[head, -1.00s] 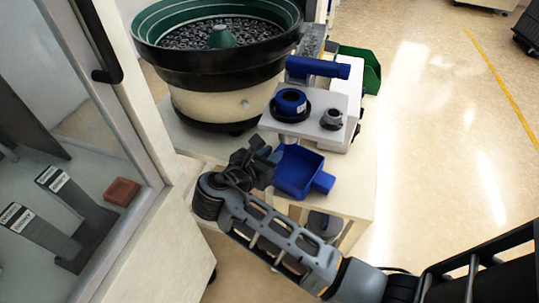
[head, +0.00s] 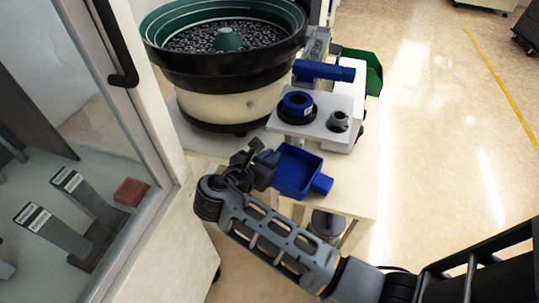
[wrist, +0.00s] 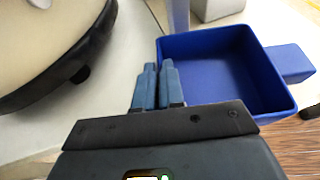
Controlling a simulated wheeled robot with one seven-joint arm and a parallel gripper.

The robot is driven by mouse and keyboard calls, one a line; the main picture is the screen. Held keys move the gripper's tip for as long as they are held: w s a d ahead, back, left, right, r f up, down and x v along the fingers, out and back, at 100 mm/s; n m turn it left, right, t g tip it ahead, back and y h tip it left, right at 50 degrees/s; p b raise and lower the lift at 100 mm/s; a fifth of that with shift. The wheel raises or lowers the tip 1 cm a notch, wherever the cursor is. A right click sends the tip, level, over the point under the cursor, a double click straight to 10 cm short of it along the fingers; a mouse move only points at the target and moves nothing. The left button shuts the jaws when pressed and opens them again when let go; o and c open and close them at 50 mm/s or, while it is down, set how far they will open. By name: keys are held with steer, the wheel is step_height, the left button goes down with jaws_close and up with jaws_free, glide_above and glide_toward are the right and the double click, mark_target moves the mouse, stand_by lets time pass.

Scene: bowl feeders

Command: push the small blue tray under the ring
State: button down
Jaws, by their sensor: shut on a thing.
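The small blue tray (head: 311,172), square with a stubby block on one side, sits at the front of the pale table, just in front of the white stand. The wrist view shows its empty floor and walls (wrist: 277,72). The blue ring (head: 298,103) sits in a black collar on the white plate, behind and above the tray. My gripper (head: 272,160) is at the tray's left side. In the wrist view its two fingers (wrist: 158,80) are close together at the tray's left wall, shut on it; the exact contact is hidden.
A large green-and-black bowl feeder (head: 225,70) full of small parts stands behind left. A grey fitting (head: 338,121) is on the plate, a blue cylinder (head: 323,72) behind it. A glass-doored cabinet (head: 150,110) stands close on the left. Floor to the right is clear.

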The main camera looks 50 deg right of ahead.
steer(key=c, duration=1.2)
jaws_free()
steer(key=shift+o, duration=0.2)
steer(key=shift+a, duration=0.1)
steer(key=v, duration=0.7)
steer(key=shift+a+p, duration=0.35)
steer(key=shift+p, duration=0.1)
steer(key=shift+r, duration=0.1)
